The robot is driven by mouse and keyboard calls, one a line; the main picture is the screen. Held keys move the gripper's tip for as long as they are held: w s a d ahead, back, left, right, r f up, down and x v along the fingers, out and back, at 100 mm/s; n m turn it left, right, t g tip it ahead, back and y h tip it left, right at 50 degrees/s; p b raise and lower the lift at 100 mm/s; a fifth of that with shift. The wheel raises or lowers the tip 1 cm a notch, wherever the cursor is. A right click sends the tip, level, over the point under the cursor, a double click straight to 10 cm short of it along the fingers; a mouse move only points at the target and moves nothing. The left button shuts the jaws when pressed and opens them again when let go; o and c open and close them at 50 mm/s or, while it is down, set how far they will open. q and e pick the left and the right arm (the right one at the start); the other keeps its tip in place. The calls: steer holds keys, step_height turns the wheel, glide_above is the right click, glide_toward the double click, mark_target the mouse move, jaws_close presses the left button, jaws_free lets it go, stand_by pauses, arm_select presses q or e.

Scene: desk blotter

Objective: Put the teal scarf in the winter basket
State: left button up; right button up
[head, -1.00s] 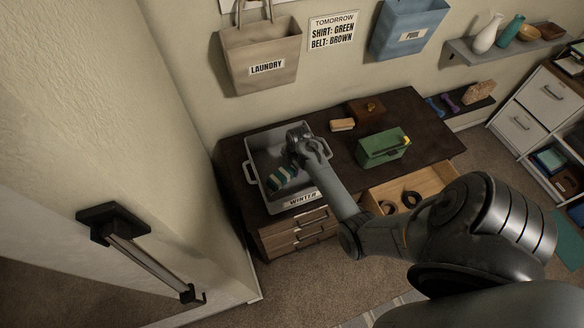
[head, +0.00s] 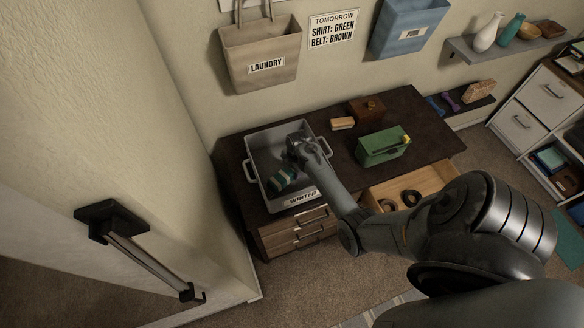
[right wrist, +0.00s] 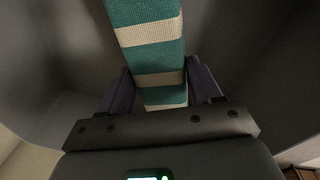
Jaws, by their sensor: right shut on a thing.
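The teal scarf (head: 283,178), with cream stripes, is inside the grey basket labelled WINTER (head: 305,197) on the dark desk. My right gripper (head: 292,160) reaches down into the basket and is shut on the scarf; its fingertips are mostly hidden by my wrist in the head view. In the right wrist view the scarf (right wrist: 150,45) runs up from between the two dark fingers (right wrist: 160,90), with grey basket walls around it. I cannot tell whether the scarf touches the basket floor. My left gripper is not in view.
On the desk (head: 335,170) right of the basket are a green box (head: 382,147), a brush (head: 342,123) and a brown wooden box (head: 366,108). An open drawer (head: 430,182) holds dark rings. A laundry bag (head: 262,52) and a blue holder (head: 408,28) hang on the wall.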

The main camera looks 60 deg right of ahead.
steer(key=o, duration=1.5)
steer(key=shift+c, duration=0.2)
steer(key=shift+r, duration=0.1)
steer(key=shift+r, duration=0.5)
steer(key=s+a+r+m+h, duration=0.1)
steer(key=s+a+r+m, duration=0.1)
steer(key=r, duration=0.5)
steer(key=s+a+r+m+h, duration=0.1)
steer(key=s+a+r, duration=0.1)
steer(key=r, duration=0.4)
steer(key=s+a+r+m, duration=0.1)
steer(key=s+a+m, duration=0.2)
steer(key=a, duration=0.5)
steer(key=s+a+r+m+t+y, duration=0.1)
steer(key=s+a+r+m, duration=0.1)
steer(key=s+a, duration=0.3)
steer(key=s+a+r+m+t+y, duration=0.1)
steer(key=s+a+m, duration=0.3)
steer(key=a, duration=0.8)
steer(key=shift+a+r, duration=0.3)
steer(key=shift+r, duration=0.4)
